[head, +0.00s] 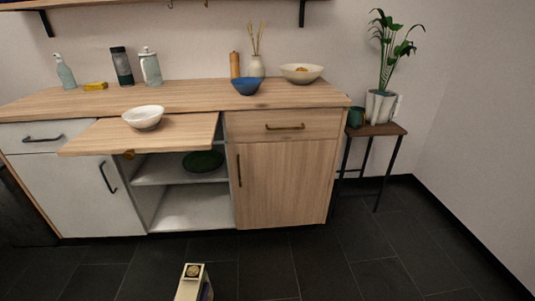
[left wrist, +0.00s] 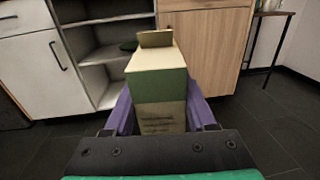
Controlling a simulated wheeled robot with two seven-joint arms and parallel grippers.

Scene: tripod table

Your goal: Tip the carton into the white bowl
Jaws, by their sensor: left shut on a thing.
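The carton (head: 190,284) stands upright at the bottom edge of the head view, its top showing a round cap. In the left wrist view the carton (left wrist: 158,85) is cream and green with a raised top flap. My left gripper (left wrist: 160,102) is shut on it, with purple fingers on both sides. The white bowl (head: 143,117) sits on the pulled-out wooden board, far ahead of the carton and to its left. Its inside looks empty from here. My right gripper is not in view.
The pull-out board (head: 190,134) juts from the counter above open shelves holding a dark green dish (head: 203,161). A plant stand (head: 377,129) is at right. The dark floor between is clear.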

